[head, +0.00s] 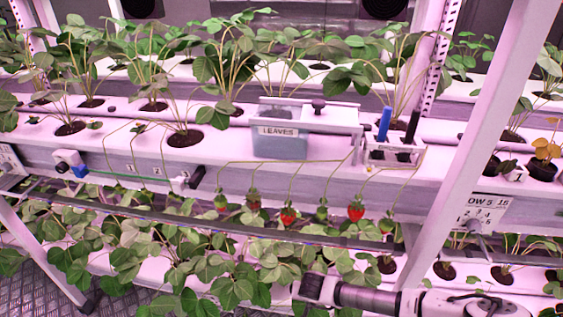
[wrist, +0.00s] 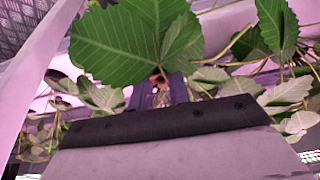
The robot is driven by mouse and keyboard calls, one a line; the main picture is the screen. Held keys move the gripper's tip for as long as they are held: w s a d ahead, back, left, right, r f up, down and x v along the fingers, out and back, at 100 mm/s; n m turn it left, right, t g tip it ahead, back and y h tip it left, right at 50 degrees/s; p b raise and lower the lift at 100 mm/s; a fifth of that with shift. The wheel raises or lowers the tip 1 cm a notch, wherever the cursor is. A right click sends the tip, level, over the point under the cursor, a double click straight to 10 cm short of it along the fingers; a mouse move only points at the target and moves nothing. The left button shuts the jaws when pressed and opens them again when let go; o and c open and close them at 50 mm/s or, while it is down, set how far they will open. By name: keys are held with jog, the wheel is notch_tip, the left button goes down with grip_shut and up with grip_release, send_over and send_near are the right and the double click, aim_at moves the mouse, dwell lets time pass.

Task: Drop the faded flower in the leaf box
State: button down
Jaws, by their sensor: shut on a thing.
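The leaf box (head: 279,149) is a grey tub labelled LEAVES on the front of the middle growing shelf. A pale lid with a dark knob (head: 318,106) sits toward its right, and the box's left part looks uncovered. My gripper (wrist: 161,92) is shut on a small reddish-brown thing (wrist: 160,80), which looks like the faded flower. Leaves hide part of it, so its shape is unclear. In the head view my gripper (head: 300,288) is low at the bottom, among the lower row's leaves, below the leaf box. Its fingertips are not clear there.
Strawberries (head: 288,215) hang on thin stems below the shelf edge, between my gripper and the box. A clear holder (head: 394,158) with blue and black tools stands right of the box. A slanted white post (head: 478,140) rises at the right. Large leaves (wrist: 130,40) crowd the gripper.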

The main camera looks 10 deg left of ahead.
notch_tip(320, 180, up, 3)
jog(key=shift+s+f+p, duration=0.1)
jog(key=shift+s+p, duration=0.05)
jog(key=shift+p, duration=0.55)
jog(key=shift+f+b, duration=0.35)
jog(key=shift+b, duration=0.05)
